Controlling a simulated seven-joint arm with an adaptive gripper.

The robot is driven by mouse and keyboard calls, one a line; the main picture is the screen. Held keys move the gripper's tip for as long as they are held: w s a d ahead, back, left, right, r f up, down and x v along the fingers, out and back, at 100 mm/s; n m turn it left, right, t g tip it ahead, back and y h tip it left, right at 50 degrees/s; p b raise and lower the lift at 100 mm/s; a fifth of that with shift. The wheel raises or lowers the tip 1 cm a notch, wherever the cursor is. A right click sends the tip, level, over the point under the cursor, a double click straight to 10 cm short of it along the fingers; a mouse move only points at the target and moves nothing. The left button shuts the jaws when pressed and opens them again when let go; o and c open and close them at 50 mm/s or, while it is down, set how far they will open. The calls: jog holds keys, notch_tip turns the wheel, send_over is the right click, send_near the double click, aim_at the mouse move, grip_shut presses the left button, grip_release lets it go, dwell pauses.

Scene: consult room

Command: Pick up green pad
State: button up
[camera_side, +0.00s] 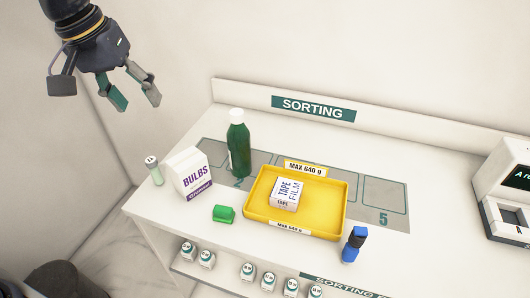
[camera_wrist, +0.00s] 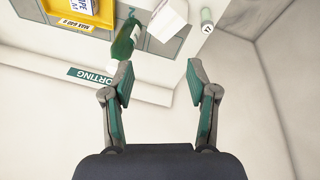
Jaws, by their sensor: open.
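A small green pad (camera_side: 223,213) lies on the white counter, in front of the bulbs carton and left of the yellow tray in the side view. I cannot make it out in the wrist view. My gripper (camera_side: 132,102) is open and empty, high above and to the left of the counter, well apart from the pad. Its two fingers (camera_wrist: 157,82) also show spread apart in the wrist view, with nothing between them.
A white bulbs carton (camera_side: 188,174) and a green bottle (camera_side: 238,150) stand behind the pad. The yellow tray (camera_side: 258,217) holds a tape film box (camera_side: 287,193).

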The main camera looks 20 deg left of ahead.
jog(key=w+d+f+m+g, duration=0.1)
jog(key=w+d+f+g, duration=0.15)
jog(key=d+f, duration=0.45)
jog(key=m+y, duration=0.1)
send_over(223, 209)
jog(key=shift+g, duration=0.35)
jog(key=f, duration=1.7)
jog(key=shift+s+f, duration=0.25)
jog(key=shift+f, duration=0.1)
jog(key=f, duration=0.5)
jog(key=shift+w+f, duration=0.25)
jog(key=shift+f, duration=0.15)
jog(key=c, duration=0.6)
jog(key=shift+r, duration=0.1)
